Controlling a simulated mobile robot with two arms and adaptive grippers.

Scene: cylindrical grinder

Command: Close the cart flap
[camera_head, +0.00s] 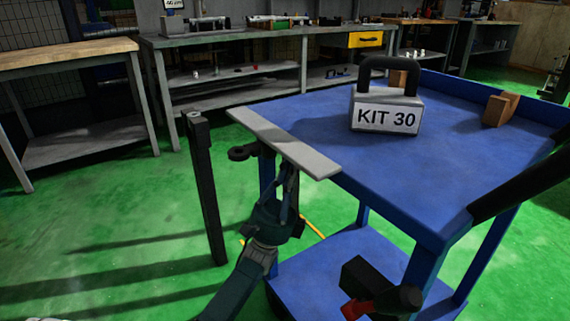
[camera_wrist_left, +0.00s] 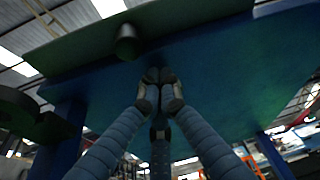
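The blue cart (camera_head: 420,205) has a narrow light grey flap (camera_head: 285,142) along the left edge of its top. The flap looks roughly level with the top; its exact angle is hard to tell. My left gripper (camera_head: 288,180) is below the flap, fingers pointing up, tips hidden behind the flap. In the left wrist view its fingertips (camera_wrist_left: 160,77) are together with nothing visible between them, under the cart top's blue underside (camera_wrist_left: 225,85). The flap's dark underside (camera_wrist_left: 190,20) crosses the top there, with a round knob (camera_wrist_left: 126,42). Contact cannot be told.
A grey KIT 30 weight (camera_head: 387,105) and brown blocks (camera_head: 500,108) are on the cart top. Workbenches line the back; green floor at left is open.

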